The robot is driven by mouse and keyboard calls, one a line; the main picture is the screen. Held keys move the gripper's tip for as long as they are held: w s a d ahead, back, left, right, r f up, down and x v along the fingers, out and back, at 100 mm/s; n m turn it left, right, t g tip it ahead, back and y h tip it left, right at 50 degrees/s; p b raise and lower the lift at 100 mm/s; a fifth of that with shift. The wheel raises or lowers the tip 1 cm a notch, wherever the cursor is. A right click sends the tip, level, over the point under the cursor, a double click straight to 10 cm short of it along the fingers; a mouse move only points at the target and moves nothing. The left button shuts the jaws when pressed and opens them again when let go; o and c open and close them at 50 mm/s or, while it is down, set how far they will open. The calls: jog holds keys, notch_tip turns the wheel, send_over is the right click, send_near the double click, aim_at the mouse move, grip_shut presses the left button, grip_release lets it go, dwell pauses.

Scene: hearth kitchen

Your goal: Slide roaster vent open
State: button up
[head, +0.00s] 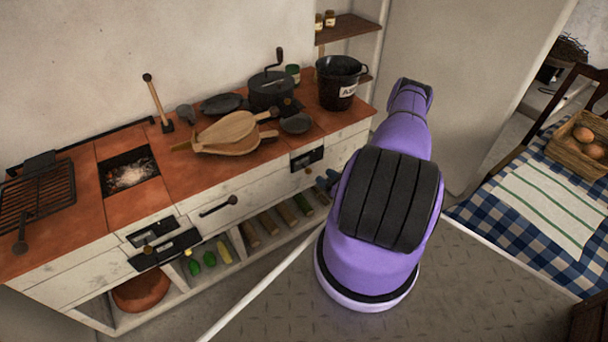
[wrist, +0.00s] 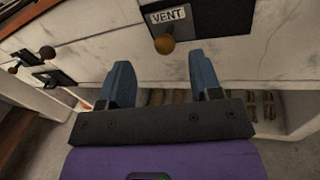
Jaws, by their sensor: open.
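The roaster vent (wrist: 213,17) is a dark plate on the white counter front with a white VENT label and a round brownish knob (wrist: 165,44) below the label. In the head view, the vent (head: 306,158) sits under the counter's right part. My gripper (wrist: 163,80) is open in the wrist view, with its two blue fingers apart and nothing between them. The knob lies ahead of the fingers, roughly centred on the gap, and appears apart from them. In the head view, the blue fingers (head: 326,184) show just below the vent, partly hidden by my arm.
A crank roaster (head: 270,90), a black bucket (head: 340,84) and bellows (head: 227,133) stand on the tiled counter. Another dark plate (wrist: 55,77) and a handle are at left in the wrist view. A low shelf with logs (head: 270,222) lies below. A checked table (head: 474,208) is at right.

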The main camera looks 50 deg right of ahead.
aim_at(308, 171)
jog(key=shift+m+h, duration=0.6)
jog(key=w, duration=0.3)
jog(key=w+f, duration=0.1)
jog(key=w, duration=0.2)
jog(key=w+f, duration=0.1)
jog(key=w, duration=0.2)
jog(key=shift+w+a+f, duration=0.15)
jog(key=shift+a+f, duration=0.05)
jog(key=shift+a, duration=0.05)
